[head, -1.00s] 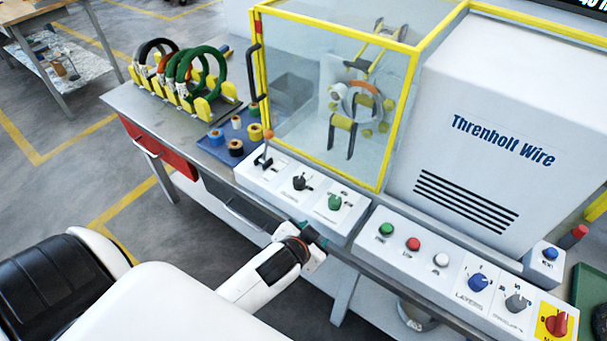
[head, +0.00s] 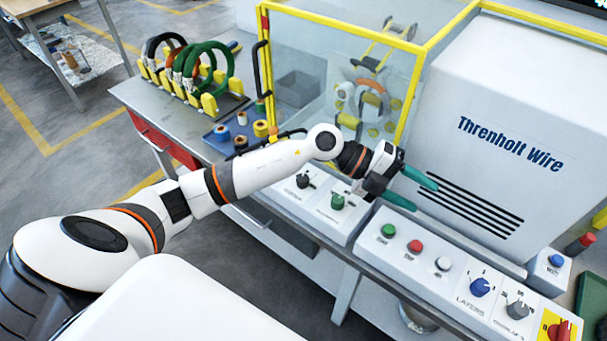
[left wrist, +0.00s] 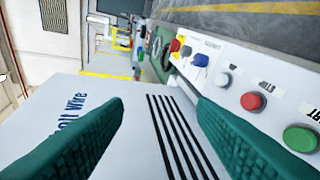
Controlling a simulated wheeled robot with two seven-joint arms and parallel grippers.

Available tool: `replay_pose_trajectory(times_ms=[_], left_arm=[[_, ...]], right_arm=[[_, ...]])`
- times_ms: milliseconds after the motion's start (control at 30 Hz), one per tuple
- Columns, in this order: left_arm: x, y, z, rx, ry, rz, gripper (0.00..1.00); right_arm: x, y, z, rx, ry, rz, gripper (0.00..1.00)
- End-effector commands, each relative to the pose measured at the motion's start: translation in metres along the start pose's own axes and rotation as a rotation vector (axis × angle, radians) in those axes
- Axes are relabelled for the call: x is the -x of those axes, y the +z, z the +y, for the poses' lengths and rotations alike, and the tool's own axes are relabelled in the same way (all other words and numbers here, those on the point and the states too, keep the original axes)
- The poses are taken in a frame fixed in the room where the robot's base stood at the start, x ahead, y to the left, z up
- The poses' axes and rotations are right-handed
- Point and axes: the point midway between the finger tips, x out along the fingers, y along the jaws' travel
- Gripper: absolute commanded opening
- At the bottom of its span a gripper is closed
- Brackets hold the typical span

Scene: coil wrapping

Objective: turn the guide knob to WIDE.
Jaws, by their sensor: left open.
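Two knobs sit on the left control box: a black knob (head: 305,181) and a green knob (head: 337,202). A blue knob (head: 480,287) labelled LAYERS and a grey knob (head: 517,309) sit on the right control box. The labels by the left box knobs are too small to read, and I cannot tell which knob is the guide knob. My left gripper (head: 424,195) is open and empty, with green fingers, above the right box in front of the white machine housing. In the left wrist view its fingers (left wrist: 160,118) are apart, with the vent slots between them. My right gripper is not in view.
Green (head: 388,231), red (head: 415,246) and white (head: 443,264) buttons lie below my left gripper. A red switch (head: 560,331) is at the right end. The white housing (head: 500,100) and yellow-framed guard (head: 340,20) stand behind. Coils (head: 190,65) stand on a rack at left.

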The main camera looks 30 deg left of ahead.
Motion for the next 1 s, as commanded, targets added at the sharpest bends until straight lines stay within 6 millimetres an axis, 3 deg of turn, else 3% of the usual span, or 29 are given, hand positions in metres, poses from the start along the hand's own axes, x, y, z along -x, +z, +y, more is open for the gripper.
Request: replay_pose_trajectory(times_ms=[100, 200, 300, 433, 500, 600, 767, 1000], left_arm=[[0.045, -0.036, -0.045, -0.038, -0.414, 0.035, 0.52], [0.103, -0.066, -0.073, 0.000, -0.732, 0.120, 0.52], [0.161, -0.086, -0.086, 0.069, -0.971, 0.220, 0.52], [0.212, -0.097, -0.089, 0.147, -1.153, 0.319, 0.52], [0.225, -0.098, -0.090, 0.172, -1.198, 0.344, 0.52], [0.229, -0.099, -0.095, 0.184, -1.219, 0.354, 0.52], [0.221, -0.102, -0.116, 0.185, -1.219, 0.350, 0.52], [0.206, -0.110, -0.162, 0.183, -1.216, 0.349, 0.52]], right_arm=[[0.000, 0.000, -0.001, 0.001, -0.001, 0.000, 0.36], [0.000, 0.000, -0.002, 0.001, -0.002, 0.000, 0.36], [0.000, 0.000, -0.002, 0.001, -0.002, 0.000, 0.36], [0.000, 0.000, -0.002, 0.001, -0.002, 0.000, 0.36], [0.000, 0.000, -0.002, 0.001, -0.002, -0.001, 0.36], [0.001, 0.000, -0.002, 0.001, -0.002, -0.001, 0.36], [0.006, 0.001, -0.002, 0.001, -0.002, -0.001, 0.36], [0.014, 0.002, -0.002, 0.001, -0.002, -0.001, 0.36]])
